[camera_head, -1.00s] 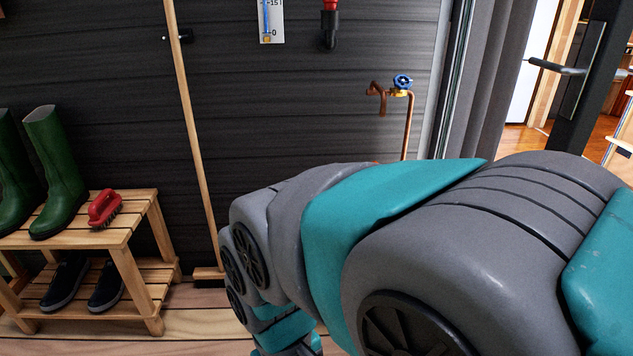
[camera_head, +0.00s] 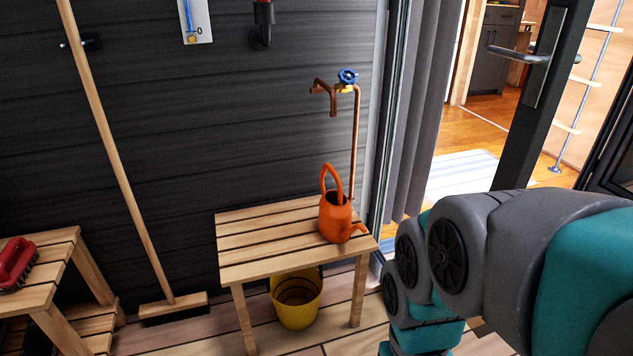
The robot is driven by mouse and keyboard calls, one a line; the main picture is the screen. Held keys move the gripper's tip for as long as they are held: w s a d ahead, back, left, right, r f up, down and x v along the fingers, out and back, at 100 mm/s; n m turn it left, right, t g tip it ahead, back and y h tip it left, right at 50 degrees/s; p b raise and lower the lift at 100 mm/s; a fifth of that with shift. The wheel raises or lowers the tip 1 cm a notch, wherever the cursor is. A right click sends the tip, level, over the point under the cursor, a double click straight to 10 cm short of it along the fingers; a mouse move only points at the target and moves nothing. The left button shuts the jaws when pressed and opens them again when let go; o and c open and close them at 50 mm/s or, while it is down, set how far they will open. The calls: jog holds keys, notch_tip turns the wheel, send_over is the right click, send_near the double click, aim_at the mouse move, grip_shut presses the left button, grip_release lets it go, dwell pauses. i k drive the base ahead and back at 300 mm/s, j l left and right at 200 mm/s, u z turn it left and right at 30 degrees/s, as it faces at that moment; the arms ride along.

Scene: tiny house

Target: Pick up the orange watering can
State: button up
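The orange watering can (camera_head: 334,218) stands upright on a slatted wooden table (camera_head: 258,252), near its right end. Its handle loops up above the body and its spout points to the lower right. My arm fills the lower right of the view, to the right of the table and apart from the can. My gripper is outside the view, so its state is hidden.
A yellow bucket (camera_head: 297,312) stands under the table. A broom (camera_head: 122,165) leans on the dark wall. A copper tap (camera_head: 340,88) rises behind the can. A wooden shoe rack (camera_head: 72,262) with a red brush (camera_head: 14,264) is at left. A door (camera_head: 545,75) stands open at right.

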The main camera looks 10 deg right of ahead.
aim_at(334, 222)
jog(key=j+z, duration=0.1)
jog(key=z, duration=0.4)
jog(key=j+z, duration=0.15)
jog(key=z, duration=0.3)
jog(key=j+z, duration=0.25)
jog(key=j, duration=0.2)
jog(key=j+z, duration=0.25)
jog(key=j, duration=0.2)
jog(key=k+j+z, duration=0.25)
jog(key=j, duration=0.2)
jog(key=j+z, duration=0.25)
jog(key=j, duration=0.2)
jog(key=k+j, duration=0.15)
jog(key=j, duration=0.25)
jog(key=k+j, duration=0.15)
jog(key=j, duration=0.25)
